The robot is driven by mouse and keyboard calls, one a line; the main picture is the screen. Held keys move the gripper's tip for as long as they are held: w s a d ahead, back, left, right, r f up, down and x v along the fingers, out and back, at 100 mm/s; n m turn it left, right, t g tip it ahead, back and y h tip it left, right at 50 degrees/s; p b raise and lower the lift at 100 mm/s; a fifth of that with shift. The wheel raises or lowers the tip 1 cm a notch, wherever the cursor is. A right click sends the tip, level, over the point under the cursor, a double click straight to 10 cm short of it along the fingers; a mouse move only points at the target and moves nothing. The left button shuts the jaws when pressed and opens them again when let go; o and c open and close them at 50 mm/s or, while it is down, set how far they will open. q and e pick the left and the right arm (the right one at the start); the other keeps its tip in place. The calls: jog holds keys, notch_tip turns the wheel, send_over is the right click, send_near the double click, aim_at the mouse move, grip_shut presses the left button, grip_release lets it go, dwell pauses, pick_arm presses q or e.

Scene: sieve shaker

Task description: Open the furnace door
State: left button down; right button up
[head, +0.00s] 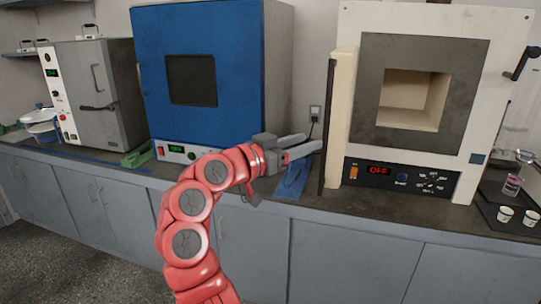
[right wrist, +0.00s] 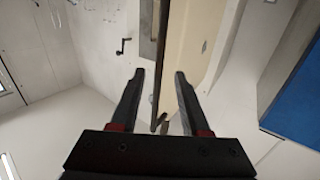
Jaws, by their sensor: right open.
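The white furnace (head: 487,90) stands at the right of the counter in the head view. Its door (head: 340,110) is swung wide open to the left, seen nearly edge-on, and the cream chamber (head: 408,100) is exposed. A dark plate forms the door's outer side. My right gripper (head: 312,144) is open beside the lower part of the door, to its left. In the right wrist view the open fingers (right wrist: 160,74) lie on either side of the door's dark edge (right wrist: 157,60); I cannot tell whether they touch it. My left gripper is not in view.
A blue oven (head: 240,60) and a grey oven (head: 105,85) stand to the left. A blue cloth (head: 291,182) lies below my right gripper. Small cups (head: 506,214) stand on a dark tray at the far right. A crank-like handle (head: 520,62) sticks out at the furnace's right.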

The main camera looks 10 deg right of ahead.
jog(key=v, duration=1)
jog(key=shift+b, duration=0.3)
